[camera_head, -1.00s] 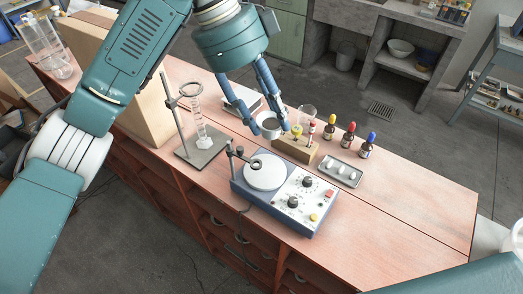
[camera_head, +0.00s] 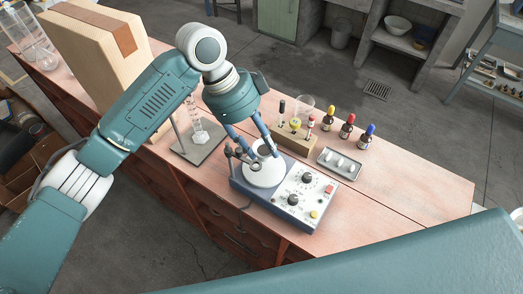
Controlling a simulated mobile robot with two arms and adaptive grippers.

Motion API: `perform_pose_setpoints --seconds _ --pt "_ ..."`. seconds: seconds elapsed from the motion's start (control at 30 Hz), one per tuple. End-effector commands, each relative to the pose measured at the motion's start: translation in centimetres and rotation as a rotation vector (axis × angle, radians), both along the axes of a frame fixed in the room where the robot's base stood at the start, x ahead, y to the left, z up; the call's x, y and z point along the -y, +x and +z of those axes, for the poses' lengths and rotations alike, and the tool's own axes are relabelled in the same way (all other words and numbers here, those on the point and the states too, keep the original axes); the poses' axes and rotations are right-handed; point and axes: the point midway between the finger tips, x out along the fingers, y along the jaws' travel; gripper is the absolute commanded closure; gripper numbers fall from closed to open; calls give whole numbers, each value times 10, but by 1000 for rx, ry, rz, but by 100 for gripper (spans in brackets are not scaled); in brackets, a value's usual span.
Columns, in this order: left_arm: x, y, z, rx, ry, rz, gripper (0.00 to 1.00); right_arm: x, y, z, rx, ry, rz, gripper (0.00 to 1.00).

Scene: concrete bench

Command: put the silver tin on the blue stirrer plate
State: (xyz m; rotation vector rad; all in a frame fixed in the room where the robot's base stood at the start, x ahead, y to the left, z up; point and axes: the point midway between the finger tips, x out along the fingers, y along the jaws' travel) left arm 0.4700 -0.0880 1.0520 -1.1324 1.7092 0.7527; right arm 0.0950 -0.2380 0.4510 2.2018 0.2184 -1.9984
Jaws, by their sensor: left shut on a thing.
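The blue stirrer plate (camera_head: 300,200), with a round white top (camera_head: 265,174), stands on the bench in the middle of the head view. My left gripper (camera_head: 259,154) is over the rear part of the round top, fingers pointing down. It is shut on the silver tin (camera_head: 264,149), which is partly hidden by the fingers. The tin is upright at the back of the round top; I cannot tell whether it touches it. My right gripper is out of view; only part of my right arm shows at the lower right.
A small clamp rod stands at the plate's left edge, close to my left fingers. A wooden rack (camera_head: 296,145), a grey tray (camera_head: 339,163) and dropper bottles (camera_head: 347,126) are behind and right. The bench's right end (camera_head: 420,190) is clear.

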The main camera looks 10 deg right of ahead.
Motion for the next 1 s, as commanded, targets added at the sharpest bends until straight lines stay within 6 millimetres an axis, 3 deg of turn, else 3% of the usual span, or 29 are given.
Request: perform_pose_setpoints --seconds 0.13,0.43,0.77,0.8,1.0 --pt "0 0 -9 0 0 0 85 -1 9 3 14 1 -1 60" --pt "0 0 -47 -2 1 1 85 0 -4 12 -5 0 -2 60" --pt "0 0 -52 0 0 -1 85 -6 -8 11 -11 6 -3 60" --pt "0 0 -52 0 0 -1 54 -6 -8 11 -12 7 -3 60" --pt "0 0 -52 0 0 0 52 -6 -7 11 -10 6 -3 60"
